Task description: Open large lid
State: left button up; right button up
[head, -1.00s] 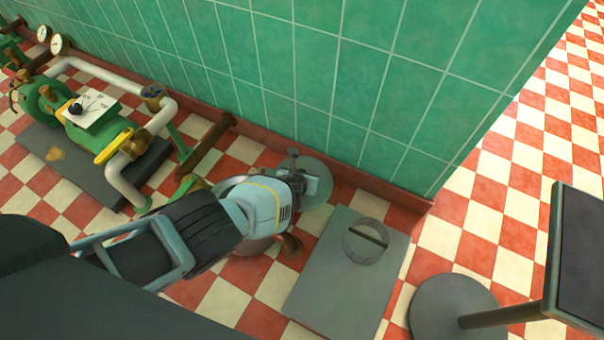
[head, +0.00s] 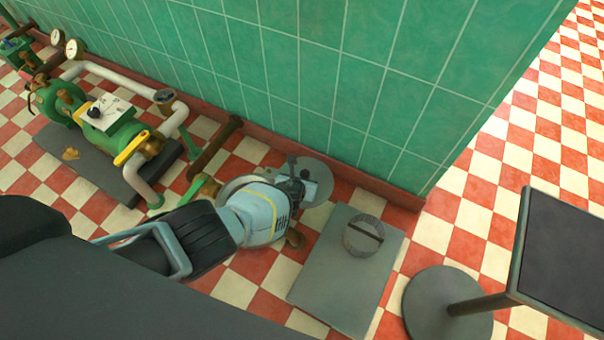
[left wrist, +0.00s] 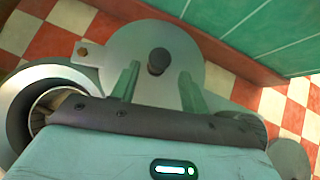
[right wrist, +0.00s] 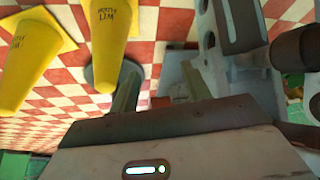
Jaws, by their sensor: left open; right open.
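A flat grey round lid (head: 322,170) lies near the foot of the green wall, partly hidden by my left gripper (head: 308,184). In the left wrist view the lid (left wrist: 198,55) has a dark upright knob (left wrist: 157,62) and a side tab with a brass bolt. My left gripper (left wrist: 158,76) is open there, its fingertips on either side of the knob; whether they touch it I cannot tell. A round kettle rim (left wrist: 22,90) shows left of the lid. My right gripper (right wrist: 160,85) is open and empty, seen only in the right wrist view.
A grey plate (head: 330,285) with a round barred disc (head: 362,236) lies right of the lid. A dark-topped stand (head: 565,260) is at the right. Green pump piping (head: 110,125) is at the left. Yellow cones (right wrist: 105,40) show in the right wrist view.

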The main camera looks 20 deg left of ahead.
pick_arm(q)
jog(key=shift+s+r+p, duration=0.3)
jog(key=shift+s+r, duration=0.05)
jog(key=shift+r, duration=0.15)
jog(key=shift+s, duration=0.15)
pick_arm(e)
jog(key=shift+w+r, duration=0.5)
jog(key=shift+r, duration=0.15)
jog(key=shift+w, duration=0.1)
pick_arm(q)
jog(key=shift+f, duration=0.1)
